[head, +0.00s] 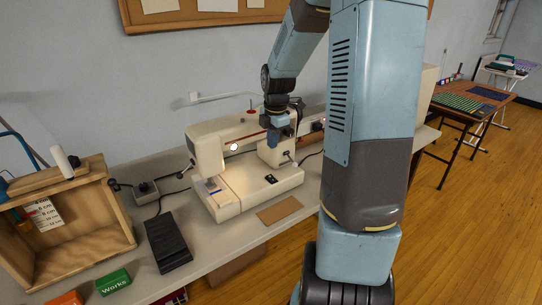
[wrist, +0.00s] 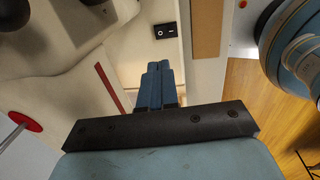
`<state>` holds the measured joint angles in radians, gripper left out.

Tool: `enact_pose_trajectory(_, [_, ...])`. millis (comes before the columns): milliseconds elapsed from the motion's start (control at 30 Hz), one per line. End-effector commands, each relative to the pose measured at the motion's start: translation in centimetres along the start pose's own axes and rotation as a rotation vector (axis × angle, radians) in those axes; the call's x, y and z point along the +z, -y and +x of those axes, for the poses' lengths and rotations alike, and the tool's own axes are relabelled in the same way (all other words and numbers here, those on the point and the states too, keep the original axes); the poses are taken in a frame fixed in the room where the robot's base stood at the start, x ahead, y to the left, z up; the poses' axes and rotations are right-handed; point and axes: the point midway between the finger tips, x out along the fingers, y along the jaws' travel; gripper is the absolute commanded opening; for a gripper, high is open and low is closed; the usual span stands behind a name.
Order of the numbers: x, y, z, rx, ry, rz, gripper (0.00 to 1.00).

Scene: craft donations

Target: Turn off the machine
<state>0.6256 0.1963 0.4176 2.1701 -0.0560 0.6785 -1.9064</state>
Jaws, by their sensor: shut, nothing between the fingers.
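A cream sewing machine (head: 208,143) stands on the table, with a warm glow under its head near the needle. A black rocker switch (head: 271,179) with white marks sits on its base at the right; it also shows in the wrist view (wrist: 165,31). I cannot tell which side of the rocker is pressed. My gripper (wrist: 158,66) is shut and empty, its blue fingers pointing towards the switch and apart from it in the picture. In the head view my gripper (head: 272,138) is above the machine's right part, small and partly unclear.
A black foot pedal (head: 168,240) and small grey box (head: 145,189) lie left of the machine. A brown card (head: 280,210) lies before it. A wooden crate (head: 107,216) and green box (head: 113,281) are further left. My arm hides the table's right part.

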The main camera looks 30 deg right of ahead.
Motion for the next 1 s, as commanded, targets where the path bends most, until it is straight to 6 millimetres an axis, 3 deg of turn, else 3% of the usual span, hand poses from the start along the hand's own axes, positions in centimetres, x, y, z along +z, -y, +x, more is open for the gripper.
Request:
enact_pose_trajectory(633, [-0.1, 0.1, 10.4, -0.004, -0.003, -0.002, 0.0])
enact_pose_trajectory(1000, [0.0, 0.1, 13.1, -0.001, -0.001, 0.0, 0.0])
